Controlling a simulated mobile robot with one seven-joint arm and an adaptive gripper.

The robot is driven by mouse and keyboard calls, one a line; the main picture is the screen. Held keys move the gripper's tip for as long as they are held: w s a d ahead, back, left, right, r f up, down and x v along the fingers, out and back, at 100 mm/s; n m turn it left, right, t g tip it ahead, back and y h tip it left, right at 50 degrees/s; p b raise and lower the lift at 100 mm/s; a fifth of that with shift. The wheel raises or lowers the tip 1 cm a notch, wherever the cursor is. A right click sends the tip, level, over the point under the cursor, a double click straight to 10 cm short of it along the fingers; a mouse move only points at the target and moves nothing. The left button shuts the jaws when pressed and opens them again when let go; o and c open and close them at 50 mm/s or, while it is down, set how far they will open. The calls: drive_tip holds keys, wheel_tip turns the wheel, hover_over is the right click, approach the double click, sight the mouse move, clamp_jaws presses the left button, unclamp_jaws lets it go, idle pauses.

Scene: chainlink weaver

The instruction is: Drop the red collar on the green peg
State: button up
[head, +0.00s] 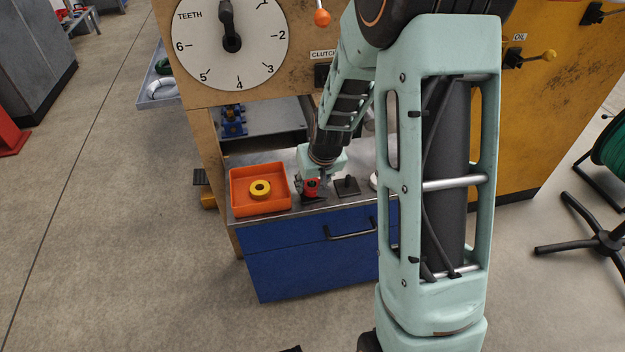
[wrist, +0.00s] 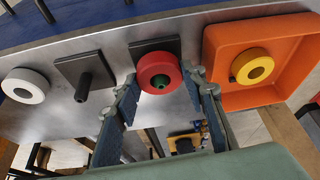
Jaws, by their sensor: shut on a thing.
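The red collar (wrist: 146,67) sits between the fingertips of my gripper (wrist: 161,78) in the wrist view, gripped at its sides. The dark green tip of the green peg (wrist: 161,82) shows inside the collar's hole, toward its lower edge. The peg's dark square base (wrist: 168,44) shows behind the collar. I cannot tell how far down the peg the collar is. In the head view the red collar (head: 311,188) is small and partly covered by my gripper (head: 312,181).
An orange tray (wrist: 222,40) with a yellow collar (wrist: 243,61) stands right beside it in the wrist view. A dark peg (wrist: 83,88) on a square base and a white collar (wrist: 14,88) are to the left. A blue drawer (head: 300,250) is below the metal worktop.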

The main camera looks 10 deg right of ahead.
drive_tip(key=shift+f, duration=0.3)
drive_tip(key=o, duration=1.5)
drive_tip(key=shift+c, duration=0.2)
drive_tip(key=shift+r, duration=0.1)
drive_tip(key=v, duration=1.1)
drive_tip(key=shift+s+r, duration=0.15)
drive_tip(key=shift+r, duration=0.25)
